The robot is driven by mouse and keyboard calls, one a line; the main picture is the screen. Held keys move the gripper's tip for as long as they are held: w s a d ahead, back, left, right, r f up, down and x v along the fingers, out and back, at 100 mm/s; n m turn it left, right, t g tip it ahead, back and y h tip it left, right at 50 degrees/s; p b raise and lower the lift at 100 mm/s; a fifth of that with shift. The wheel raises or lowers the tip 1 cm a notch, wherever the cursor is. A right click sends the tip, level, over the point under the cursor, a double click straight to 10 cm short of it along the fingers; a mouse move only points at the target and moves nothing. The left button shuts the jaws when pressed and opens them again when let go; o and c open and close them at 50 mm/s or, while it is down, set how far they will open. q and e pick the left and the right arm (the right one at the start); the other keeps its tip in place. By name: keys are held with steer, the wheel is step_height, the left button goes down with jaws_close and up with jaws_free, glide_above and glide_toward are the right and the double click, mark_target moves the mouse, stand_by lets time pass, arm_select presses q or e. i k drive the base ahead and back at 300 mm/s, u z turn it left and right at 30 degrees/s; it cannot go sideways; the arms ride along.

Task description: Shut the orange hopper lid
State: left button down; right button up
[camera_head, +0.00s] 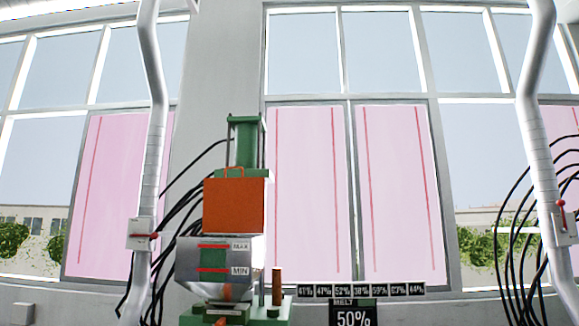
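The orange hopper lid (233,206) stands upright above the back of the hopper, with its broad face toward me. A thin orange handle (234,171) shows at its top edge. The hopper (189,262) below is silver and narrows toward the bottom, with red MAX and MIN level marks on a dark window strip. The lid looks raised open. The inside of the hopper cannot be seen from this low angle. Neither of my grippers is in view.
A green column (246,145) rises behind the lid, and a green base (262,313) sits under the hopper with a brown post (276,286) at its right. Dark cables run at the left. A MELT 50% display (353,316) stands right. White pipes (153,110) flank the scene.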

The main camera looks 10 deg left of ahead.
mark_target(232, 205)
steer(key=u, duration=0.9)
steer(key=i, duration=0.7)
steer(key=u, duration=0.65)
steer(key=i, duration=0.95)
steer(key=z, duration=0.3)
